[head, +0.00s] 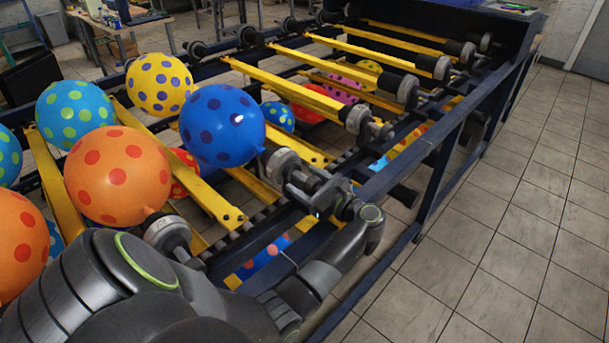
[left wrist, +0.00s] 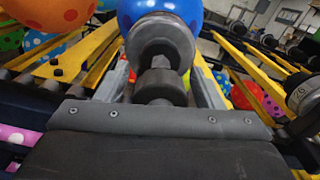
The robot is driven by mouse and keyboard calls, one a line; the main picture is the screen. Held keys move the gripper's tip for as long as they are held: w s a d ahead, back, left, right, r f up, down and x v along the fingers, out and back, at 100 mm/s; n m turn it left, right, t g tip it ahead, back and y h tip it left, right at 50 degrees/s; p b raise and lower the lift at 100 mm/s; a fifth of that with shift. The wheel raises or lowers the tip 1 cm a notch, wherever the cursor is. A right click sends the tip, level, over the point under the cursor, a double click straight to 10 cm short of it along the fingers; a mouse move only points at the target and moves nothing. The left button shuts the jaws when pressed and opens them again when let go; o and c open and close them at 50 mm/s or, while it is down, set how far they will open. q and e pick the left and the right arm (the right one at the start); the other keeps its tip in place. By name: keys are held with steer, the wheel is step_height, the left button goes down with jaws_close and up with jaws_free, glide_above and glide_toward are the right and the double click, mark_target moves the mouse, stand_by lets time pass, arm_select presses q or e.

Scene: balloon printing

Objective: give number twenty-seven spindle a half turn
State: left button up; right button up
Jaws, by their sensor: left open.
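A grey spindle (head: 283,167) with a dark blue, purple-dotted balloon (head: 223,126) on it stands at the near rail of the rack. In the left wrist view this spindle (left wrist: 161,48) is straight ahead of my left gripper, with the blue balloon (left wrist: 160,8) behind it; no number is readable on it. My left gripper (head: 312,192) is open at the spindle's near end. The fingers seem to lie either side of the spindle, but I cannot tell whether they touch it. My right gripper is not in view.
A neighbouring spindle (left wrist: 302,97) marked 26 has no balloon. An orange balloon (head: 118,176) sits on the spindle (head: 168,233) to the left. Yellow bars (head: 290,88) cross the blue rack frame (head: 440,150). The tiled floor (head: 510,210) at the right is clear.

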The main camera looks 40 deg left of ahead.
arm_select(q)
steer(key=shift+c, duration=0.9)
steer(key=c, duration=0.8)
steer(key=shift+m, duration=0.3)
steer(key=shift+m+b, duration=0.8)
steer(key=shift+m, duration=2.3)
